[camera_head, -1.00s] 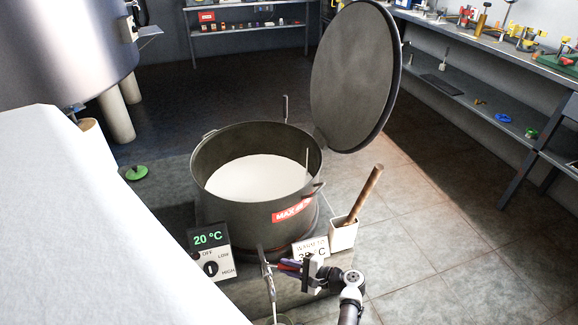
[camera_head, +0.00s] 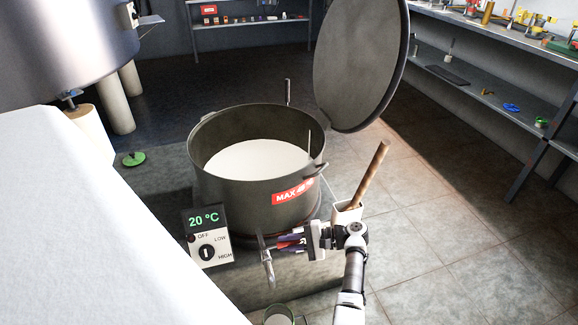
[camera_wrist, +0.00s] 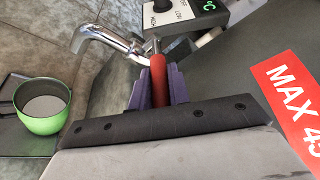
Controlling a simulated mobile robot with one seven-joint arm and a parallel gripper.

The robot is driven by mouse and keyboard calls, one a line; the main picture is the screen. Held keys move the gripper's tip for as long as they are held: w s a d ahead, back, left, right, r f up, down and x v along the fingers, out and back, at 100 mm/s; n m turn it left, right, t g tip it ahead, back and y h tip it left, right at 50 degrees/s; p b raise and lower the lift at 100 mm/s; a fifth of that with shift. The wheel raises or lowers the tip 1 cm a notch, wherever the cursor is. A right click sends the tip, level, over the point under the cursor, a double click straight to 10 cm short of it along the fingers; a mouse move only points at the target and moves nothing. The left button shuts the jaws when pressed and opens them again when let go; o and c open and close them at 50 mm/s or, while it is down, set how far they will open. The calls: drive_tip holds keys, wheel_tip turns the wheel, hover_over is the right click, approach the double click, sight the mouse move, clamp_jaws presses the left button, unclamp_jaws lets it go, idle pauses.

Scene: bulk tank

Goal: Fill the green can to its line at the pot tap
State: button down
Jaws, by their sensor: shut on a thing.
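The big grey pot (camera_head: 215,178) holds white liquid and has a red MAX label. Its metal tap (camera_head: 267,268) sticks out low at the front, and the curved spout also shows in the wrist view (camera_wrist: 98,38). My gripper (camera_head: 288,243) is at the tap; in the wrist view its purple fingers (camera_wrist: 158,88) are shut on the red tap handle (camera_wrist: 158,78). The green can (camera_wrist: 42,122) stands upright below the spout, with a pale surface inside; its fill line cannot be made out. The can (camera_head: 284,311) is cut off in the head view. No stream is visible.
A control box (camera_head: 207,237) reading 20 °C stands left of the tap. A white holder (camera_head: 346,213) with a wooden-handled tool stands right. The round lid (camera_head: 360,65) is raised. A white surface (camera_head: 90,220) fills the left foreground; floor at right is clear.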

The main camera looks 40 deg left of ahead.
idle(0.4)
drive_tip(key=c, duration=1.3)
unclamp_jaws()
drive_tip(key=b+v, duration=0.1)
drive_tip(key=v, duration=1.2)
drive_tip(key=shift+w+d+r, duration=0.15)
drive_tip(key=shift+w+d, duration=0.05)
drive_tip(key=shift+w, duration=0.15)
drive_tip(key=shift+w, duration=0.1)
